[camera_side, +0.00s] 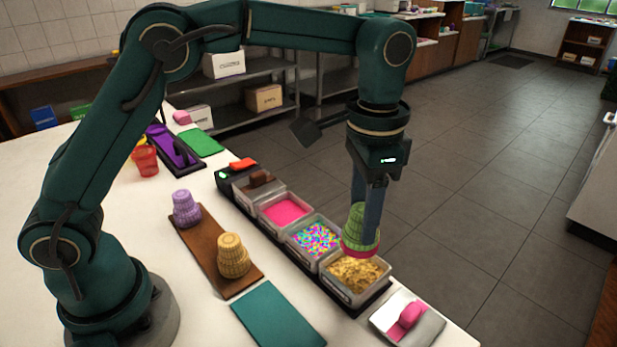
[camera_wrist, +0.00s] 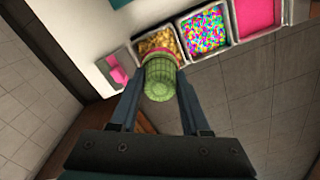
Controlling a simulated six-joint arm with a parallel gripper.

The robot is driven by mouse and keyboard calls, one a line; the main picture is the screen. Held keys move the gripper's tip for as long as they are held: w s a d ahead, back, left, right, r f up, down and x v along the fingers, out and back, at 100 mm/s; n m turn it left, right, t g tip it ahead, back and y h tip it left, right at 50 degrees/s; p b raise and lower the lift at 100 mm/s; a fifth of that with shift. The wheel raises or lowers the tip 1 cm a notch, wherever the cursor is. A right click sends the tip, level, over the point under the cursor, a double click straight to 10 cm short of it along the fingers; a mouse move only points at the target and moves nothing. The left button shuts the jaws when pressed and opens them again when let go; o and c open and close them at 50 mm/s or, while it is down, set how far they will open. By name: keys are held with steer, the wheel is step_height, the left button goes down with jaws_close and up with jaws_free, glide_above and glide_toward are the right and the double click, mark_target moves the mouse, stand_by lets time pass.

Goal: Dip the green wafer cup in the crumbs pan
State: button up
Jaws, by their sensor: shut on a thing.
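The green wafer cup (camera_side: 358,226) is held upside down in my gripper (camera_side: 366,222), with its rim facing down. A pink-red band (camera_side: 356,249) runs around its rim. My gripper is shut on the cup, one finger on each side. The cup is over the crumbs pan (camera_side: 334,290), which holds golden-brown crumbs (camera_side: 354,275). In the side view the rim is close above the crumbs at the pan's far edge; I cannot tell if it touches. In the wrist view the cup (camera_wrist: 160,82) covers part of the crumbs (camera_wrist: 158,42).
A pan of coloured sprinkles (camera_side: 314,238) and a pan of pink topping (camera_side: 284,211) stand beside the crumbs pan. A purple cup (camera_side: 186,208) and a tan cup (camera_side: 233,255) stand on a brown board (camera_side: 206,247). A teal mat (camera_side: 277,316) and a pink item on a light tile (camera_side: 410,314) lie nearby.

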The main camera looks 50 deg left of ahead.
mark_target(358, 245)
steer(key=shift+f, duration=2.65)
steer(key=shift+f, duration=0.35)
steer(key=shift+f, duration=0.7)
steer(key=shift+r, duration=0.1)
steer(key=shift+r, duration=1.85)
steer(key=shift+r, duration=2.3)
steer(key=shift+f, duration=0.15)
